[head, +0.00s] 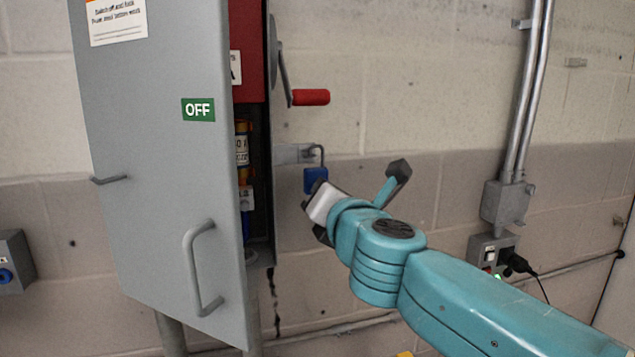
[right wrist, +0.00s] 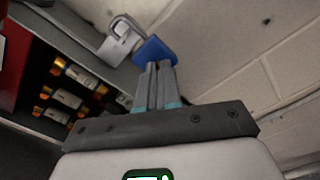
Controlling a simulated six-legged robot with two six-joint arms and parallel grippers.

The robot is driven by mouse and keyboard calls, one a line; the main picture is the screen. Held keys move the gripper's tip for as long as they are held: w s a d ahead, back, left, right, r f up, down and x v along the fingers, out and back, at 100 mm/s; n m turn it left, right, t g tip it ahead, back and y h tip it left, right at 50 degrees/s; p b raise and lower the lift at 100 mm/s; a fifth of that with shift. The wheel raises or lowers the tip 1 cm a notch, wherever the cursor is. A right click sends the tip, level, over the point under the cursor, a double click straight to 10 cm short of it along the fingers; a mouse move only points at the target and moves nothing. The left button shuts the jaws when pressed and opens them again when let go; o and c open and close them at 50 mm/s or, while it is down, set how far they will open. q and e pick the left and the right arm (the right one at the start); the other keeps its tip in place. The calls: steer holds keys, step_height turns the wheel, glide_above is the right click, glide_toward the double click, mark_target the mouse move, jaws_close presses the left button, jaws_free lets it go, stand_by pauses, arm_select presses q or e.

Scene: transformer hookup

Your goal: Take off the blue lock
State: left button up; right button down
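The blue lock (head: 315,179) hangs by its grey shackle from a metal tab at the right side of the grey cabinet (head: 158,160). The right wrist view shows the lock body (right wrist: 155,50) just beyond my fingertips and its shackle (right wrist: 122,28) at the tab. My right gripper (right wrist: 156,66) has its two fingers close together, with only a narrow gap. Their tips meet the lock's lower edge in the picture; I cannot tell whether they touch it or pinch any part of it. In the head view my right gripper's fingers are mostly hidden. My left gripper is not in view.
The cabinet door, with a green OFF label (head: 198,110), stands open at the left. A red-handled lever (head: 310,97) is above the lock. Fuses (head: 243,150) show inside the cabinet. Conduits and a socket box (head: 492,251) are on the wall at right.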

steer(key=c, duration=1.3)
jaws_free()
steer(key=shift+s+d+r, duration=0.1)
steer(key=shift+s+r, duration=0.05)
steer(key=shift+s, duration=0.05)
steer(key=shift+w, duration=0.1)
steer(key=b+v, duration=0.4)
steer(key=v, duration=1.8)
steer(key=shift+s+b, duration=0.35)
steer(key=shift+b, duration=0.05)
